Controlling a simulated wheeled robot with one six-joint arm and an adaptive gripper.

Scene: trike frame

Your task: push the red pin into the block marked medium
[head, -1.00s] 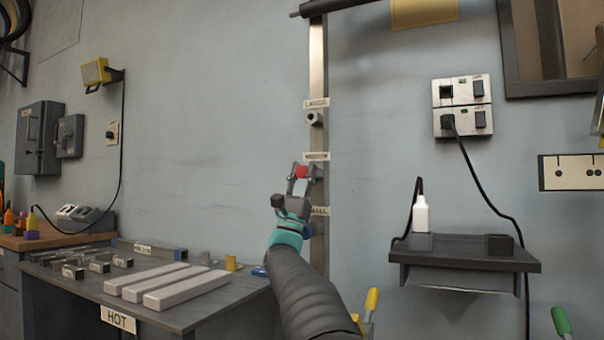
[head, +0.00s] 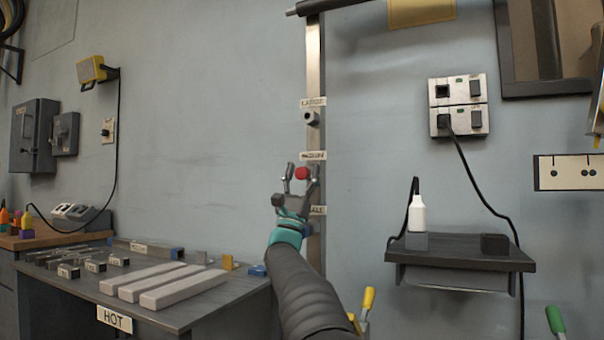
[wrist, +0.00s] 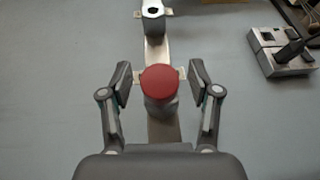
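The red pin (head: 302,173) shows as a round red head just below the label reading medium (head: 313,156) on the vertical metal strip. In the wrist view its red head (wrist: 159,84) covers the front of a grey cylindrical block (wrist: 161,109). How deep the pin sits is hidden. My gripper (head: 302,172) is open, with its fingers on either side of the red head. In the wrist view both fingertips (wrist: 159,78) stand apart from it, with gaps left and right.
The block under the label large (head: 311,118) sits higher on the metal strip (head: 314,60) and has an open hole. A bench (head: 190,312) with pale bars (head: 185,288) is to the left.

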